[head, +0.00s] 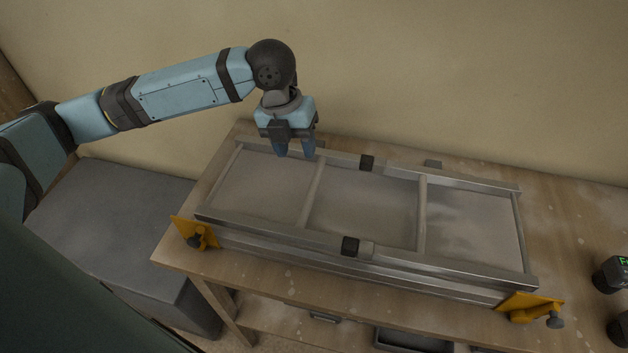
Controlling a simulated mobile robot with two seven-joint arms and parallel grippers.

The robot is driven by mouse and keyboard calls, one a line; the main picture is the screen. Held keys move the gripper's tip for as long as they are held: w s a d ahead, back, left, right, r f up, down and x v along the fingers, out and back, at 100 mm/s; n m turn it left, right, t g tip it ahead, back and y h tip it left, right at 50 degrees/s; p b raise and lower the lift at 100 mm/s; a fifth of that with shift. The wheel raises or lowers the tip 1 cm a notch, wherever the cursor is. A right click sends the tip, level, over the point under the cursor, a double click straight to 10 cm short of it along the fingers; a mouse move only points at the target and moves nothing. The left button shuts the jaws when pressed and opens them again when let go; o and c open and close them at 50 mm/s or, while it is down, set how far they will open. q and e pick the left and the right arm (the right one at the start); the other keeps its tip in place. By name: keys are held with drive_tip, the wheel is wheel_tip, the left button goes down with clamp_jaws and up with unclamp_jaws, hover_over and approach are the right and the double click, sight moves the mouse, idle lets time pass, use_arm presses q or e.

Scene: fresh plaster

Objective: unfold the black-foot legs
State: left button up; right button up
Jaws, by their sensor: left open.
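A metal folding frame (362,260) lies flat on the wooden bench, with its long rails and crossbars upward and a pale panel (365,210) between the rails. A black foot (350,246) sits midway along the near rail, and another black foot (367,162) midway along the far rail. The legs appear folded down flat against the frame. My left gripper (295,153) points down, open and empty, over the far rail, left of the far black foot. I cannot tell whether its fingertips touch the rail. My right gripper is out of view.
Orange brackets with dark knobs are at the near left corner (196,233) and near right corner (531,305) of the frame. The wooden bench (590,225) has dusty free room at right. Dark devices (610,275) stand at the right edge. A grey box (110,220) is at left.

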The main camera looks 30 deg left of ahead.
sight(310, 192)
use_arm(q)
drive_tip(key=f, duration=0.4)
drive_tip(key=d+f, duration=0.1)
drive_tip(key=f, duration=0.3)
drive_tip(key=d+f, duration=0.1)
drive_tip(key=f, duration=0.3)
drive_tip(key=shift+w+d+f, duration=0.2)
drive_tip(key=shift+w+f, duration=0.05)
drive_tip(key=shift+w, duration=0.05)
clamp_jaws()
